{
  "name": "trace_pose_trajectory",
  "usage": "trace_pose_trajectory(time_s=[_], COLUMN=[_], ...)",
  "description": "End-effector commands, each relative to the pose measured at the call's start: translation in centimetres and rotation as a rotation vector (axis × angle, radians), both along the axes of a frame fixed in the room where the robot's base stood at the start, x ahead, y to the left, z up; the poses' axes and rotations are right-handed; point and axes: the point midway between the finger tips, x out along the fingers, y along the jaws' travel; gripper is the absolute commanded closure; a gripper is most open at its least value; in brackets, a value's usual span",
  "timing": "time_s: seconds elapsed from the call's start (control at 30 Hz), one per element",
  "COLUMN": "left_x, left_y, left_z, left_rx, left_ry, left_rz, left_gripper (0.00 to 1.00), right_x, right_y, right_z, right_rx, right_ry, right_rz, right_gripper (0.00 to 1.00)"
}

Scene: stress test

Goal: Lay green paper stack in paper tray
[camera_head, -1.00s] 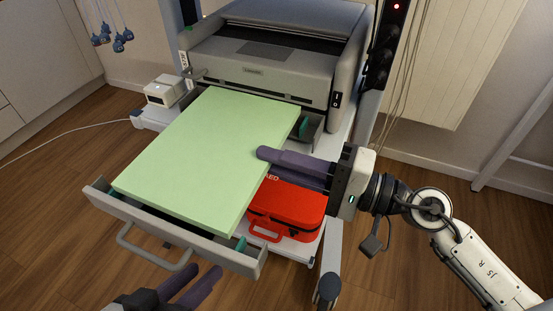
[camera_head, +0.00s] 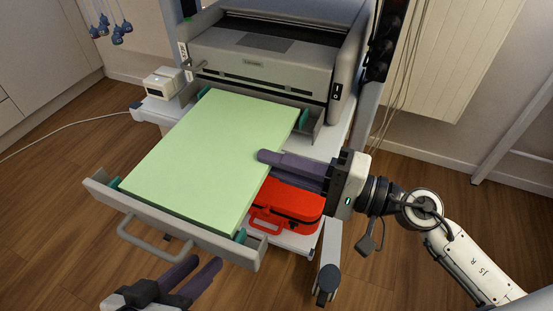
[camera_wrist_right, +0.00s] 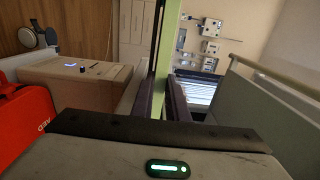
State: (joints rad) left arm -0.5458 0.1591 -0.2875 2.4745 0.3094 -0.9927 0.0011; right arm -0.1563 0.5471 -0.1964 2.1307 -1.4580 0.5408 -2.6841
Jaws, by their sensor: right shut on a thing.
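The pale green paper stack (camera_head: 205,160) lies flat over the pulled-out grey paper tray (camera_head: 160,224) of the printer, roughly between its teal guides (camera_head: 240,236). I cannot tell whether it rests on the tray floor or is held just above it. My right gripper (camera_head: 262,157) is shut on the stack's right edge. In the right wrist view the stack (camera_wrist_right: 165,48) shows edge-on as a green strip between the dark fingers. My left gripper (camera_head: 200,275) is open and empty, low in front of the tray handle.
The grey printer (camera_head: 262,65) stands on a white cart behind the tray. A red AED case (camera_head: 287,205) sits below my right fingers; it also shows in the right wrist view (camera_wrist_right: 25,125). A small white box (camera_head: 163,84) stands left of the printer. Blue objects hang at upper left.

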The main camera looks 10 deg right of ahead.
Motion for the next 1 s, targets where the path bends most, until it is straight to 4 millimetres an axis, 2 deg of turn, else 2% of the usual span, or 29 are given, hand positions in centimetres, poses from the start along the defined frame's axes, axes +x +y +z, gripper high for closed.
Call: trace_pose_trajectory(time_s=[0.47, 0.5, 0.6, 1.0], left_x=[0.04, 0.04, 0.06, 0.05], left_y=[0.06, 0.07, 0.06, 0.03], left_z=[-0.24, -0.24, -0.27, -0.2], left_rx=[0.004, 0.004, 0.004, -0.001], left_ry=[0.002, 0.002, 0.002, 0.002], left_rz=[0.0, 0.0, 0.0, 0.001], left_gripper=[0.69, 0.69, 0.69, 0.69], right_x=[0.04, 0.04, 0.04, -0.03], right_y=[0.01, 0.01, 0.0, -0.01], right_z=[-0.08, -0.08, -0.14, -0.67], right_rx=[0.006, 0.006, 0.005, -0.003], right_ry=[-0.006, -0.006, -0.005, 0.003], right_rz=[-0.002, -0.002, -0.002, 0.0], right_gripper=[1.0, 0.79, 0.64, 0.64])
